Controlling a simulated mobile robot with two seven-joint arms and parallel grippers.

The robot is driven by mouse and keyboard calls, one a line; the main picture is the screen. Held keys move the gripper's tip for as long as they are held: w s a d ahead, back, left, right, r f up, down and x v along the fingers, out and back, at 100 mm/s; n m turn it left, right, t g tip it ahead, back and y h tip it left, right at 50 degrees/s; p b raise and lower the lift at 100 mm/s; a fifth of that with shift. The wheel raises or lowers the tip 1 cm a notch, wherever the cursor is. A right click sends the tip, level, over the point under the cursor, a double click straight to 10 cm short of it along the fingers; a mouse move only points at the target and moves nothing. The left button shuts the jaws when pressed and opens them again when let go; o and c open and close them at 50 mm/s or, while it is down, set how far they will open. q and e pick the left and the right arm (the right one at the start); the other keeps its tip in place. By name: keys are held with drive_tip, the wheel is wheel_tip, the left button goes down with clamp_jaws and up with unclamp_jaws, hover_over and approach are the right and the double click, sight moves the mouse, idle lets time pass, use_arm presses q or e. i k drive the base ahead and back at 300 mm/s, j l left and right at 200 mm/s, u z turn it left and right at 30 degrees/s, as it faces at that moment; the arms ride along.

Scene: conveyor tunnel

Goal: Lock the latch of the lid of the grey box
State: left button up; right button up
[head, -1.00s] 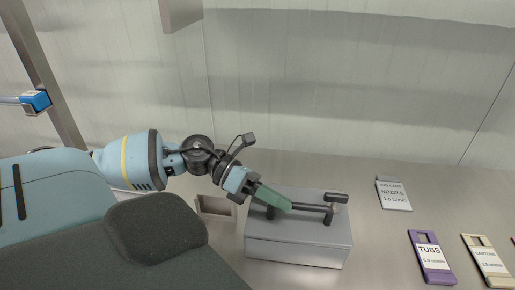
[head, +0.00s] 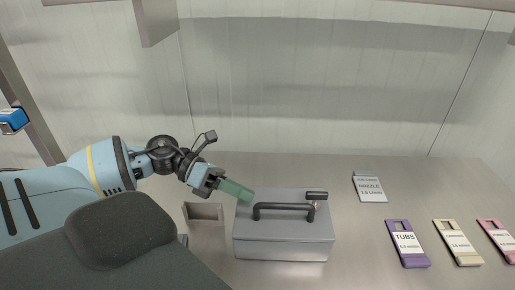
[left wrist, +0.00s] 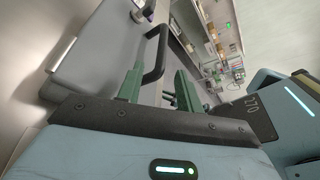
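The grey box (head: 283,247) stands on the metal worktop in the head view, its lid (head: 285,225) down. A black bar handle (head: 284,206) runs along the lid. A short black latch lever (head: 317,196) sits at the lid's right end; whether it is locked I cannot tell. My left gripper (head: 248,194), with green fingers, is over the lid's back left corner, just left of the handle and away from the lever. In the left wrist view its fingers (left wrist: 158,88) are apart, with the handle (left wrist: 157,55) showing between and beyond them. My right gripper is not in view.
A small open grey tray (head: 203,212) is left of the box. A grey nozzle card (head: 369,187), a purple tubs card (head: 407,243), a cream card (head: 457,242) and a pink card (head: 497,238) lie to the right. The worktop between box and cards is clear.

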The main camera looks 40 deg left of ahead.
sight(314, 197)
drive_tip(key=k+l, duration=0.2)
drive_tip(key=k, duration=0.3)
drive_tip(key=k+l, duration=0.15)
drive_tip(key=k, duration=0.35)
